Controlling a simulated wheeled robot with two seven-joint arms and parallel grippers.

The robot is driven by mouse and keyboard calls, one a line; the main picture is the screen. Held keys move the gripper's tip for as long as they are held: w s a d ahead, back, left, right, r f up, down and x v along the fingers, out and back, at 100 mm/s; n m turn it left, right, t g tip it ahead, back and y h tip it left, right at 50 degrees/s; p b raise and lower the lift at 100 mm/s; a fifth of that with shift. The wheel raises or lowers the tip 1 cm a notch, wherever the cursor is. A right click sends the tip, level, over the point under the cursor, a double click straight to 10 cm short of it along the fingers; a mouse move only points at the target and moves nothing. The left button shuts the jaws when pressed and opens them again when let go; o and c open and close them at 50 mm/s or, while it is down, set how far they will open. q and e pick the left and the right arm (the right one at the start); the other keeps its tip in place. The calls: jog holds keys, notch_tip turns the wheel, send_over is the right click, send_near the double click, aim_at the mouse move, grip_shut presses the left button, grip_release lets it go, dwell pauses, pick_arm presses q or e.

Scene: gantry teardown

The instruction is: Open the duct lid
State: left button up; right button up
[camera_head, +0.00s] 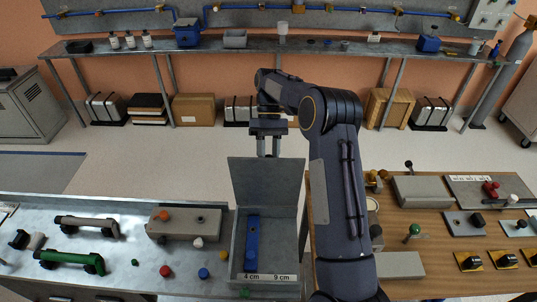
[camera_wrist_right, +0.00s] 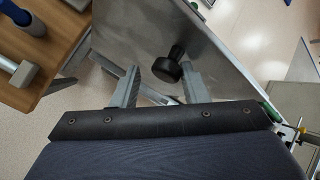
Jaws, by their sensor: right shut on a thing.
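The grey metal duct (camera_head: 237,245) stands in the middle of the head view, its top open. Its lid (camera_head: 265,178) is raised roughly upright at the duct's far side. My left gripper is not in view.
Left bench: a green-handled part (camera_head: 72,261), a grey block (camera_head: 180,223) and several coloured knobs. Right wooden table (camera_head: 440,278): blocks, plates and levers close to my right arm. Open floor (camera_head: 190,160) lies behind the duct, before the back shelf (camera_head: 260,45).

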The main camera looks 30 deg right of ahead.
aim_at(268, 159)
jog(key=shift+d+f, duration=0.1)
jog(key=shift+f, duration=0.05)
jog(key=s+r, duration=0.1)
jog(key=r, duration=0.1)
jog(key=s+a+r+b, duration=0.1)
jog(key=r, duration=0.2)
jog(key=s+a+r+b, duration=0.1)
jog(key=r, duration=0.1)
jog(key=shift+s+a+r, duration=0.1)
jog(key=shift+s+r, duration=0.1)
jog(key=shift+r, duration=0.2)
jog(key=shift+s+a+r+p, duration=0.2)
jog(key=shift+s+r, duration=0.05)
jog(key=shift+r, duration=0.25)
jog(key=shift+s+a+r+p, duration=0.15)
jog(key=shift+s+r, duration=0.1)
jog(key=shift+r, duration=0.25)
jog(key=s+a+r+b, duration=0.2)
jog(key=s+a+r, duration=0.1)
jog(key=s, duration=0.4)
jog(key=shift+s+a+r, duration=0.25)
jog(key=shift+s+a, duration=0.05)
jog(key=shift+a, duration=0.55)
